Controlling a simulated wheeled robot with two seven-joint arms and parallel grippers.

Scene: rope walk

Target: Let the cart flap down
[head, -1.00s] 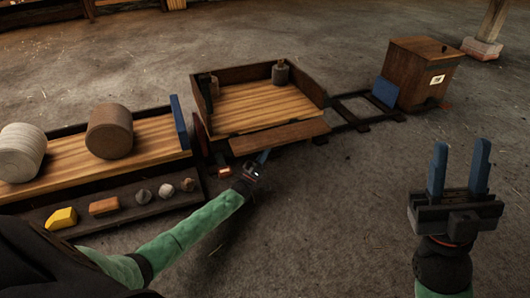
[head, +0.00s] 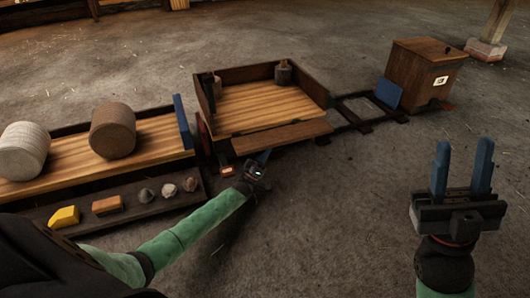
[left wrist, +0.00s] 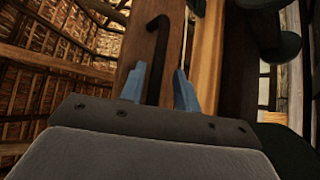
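The cart (head: 262,105) has a plank bed and low dark sides. Its flap (head: 285,136), a brown board, runs along the near edge and leans outward; its exact angle is hard to tell. My left gripper (head: 264,157) is just below the flap's near edge. In the left wrist view my left gripper (left wrist: 158,85) has its blue fingers apart, with a dark hooked handle (left wrist: 153,65) between them against a brown board. Neither finger visibly touches the handle. My right gripper (head: 461,168) is open and empty, at the right, far from the cart.
A longer bed (head: 65,158) with two rolls stands left of the cart, with a tray (head: 90,218) of small blocks and stones before it. A wooden box (head: 425,72) stands beyond a ladder-like track (head: 362,112). The floor at the front right is clear.

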